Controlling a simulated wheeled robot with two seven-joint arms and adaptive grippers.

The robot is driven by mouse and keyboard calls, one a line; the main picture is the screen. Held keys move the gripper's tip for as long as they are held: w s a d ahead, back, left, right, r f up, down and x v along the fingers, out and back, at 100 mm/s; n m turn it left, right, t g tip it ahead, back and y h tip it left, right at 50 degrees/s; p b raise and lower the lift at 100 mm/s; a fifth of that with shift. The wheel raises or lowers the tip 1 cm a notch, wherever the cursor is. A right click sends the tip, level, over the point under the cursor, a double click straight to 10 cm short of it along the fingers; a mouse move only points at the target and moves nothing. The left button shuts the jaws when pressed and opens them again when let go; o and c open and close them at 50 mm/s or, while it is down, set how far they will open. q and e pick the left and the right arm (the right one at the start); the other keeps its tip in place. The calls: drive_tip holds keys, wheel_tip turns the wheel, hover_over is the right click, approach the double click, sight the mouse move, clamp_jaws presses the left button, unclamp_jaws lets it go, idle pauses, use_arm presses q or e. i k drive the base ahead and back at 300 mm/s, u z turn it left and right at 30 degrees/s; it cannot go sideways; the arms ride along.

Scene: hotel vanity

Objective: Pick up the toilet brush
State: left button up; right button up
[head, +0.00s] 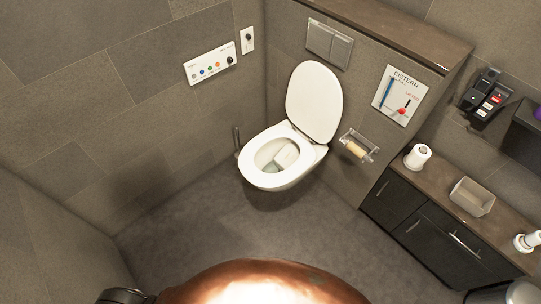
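The toilet brush (236,138) shows as a thin, dark upright handle on the floor in the back corner, just left of the toilet bowl. Its lower end is small and partly hidden behind the white toilet (261,183), so I cannot make out its holder clearly. Neither of my grippers can be made out in the head view. Nothing of mine touches the brush.
The toilet's lid (315,102) is up. A paper holder (356,148) is on the wall to its right. A dark vanity cabinet (437,237) with a tray (472,197) runs along the right. The grey floor (190,228) left of the toilet is clear.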

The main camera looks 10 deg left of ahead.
sight(237, 154)
drive_tip(key=u, duration=1.7)
drive_tip(key=i, duration=1.95)
drive_tip(key=z, duration=0.65)
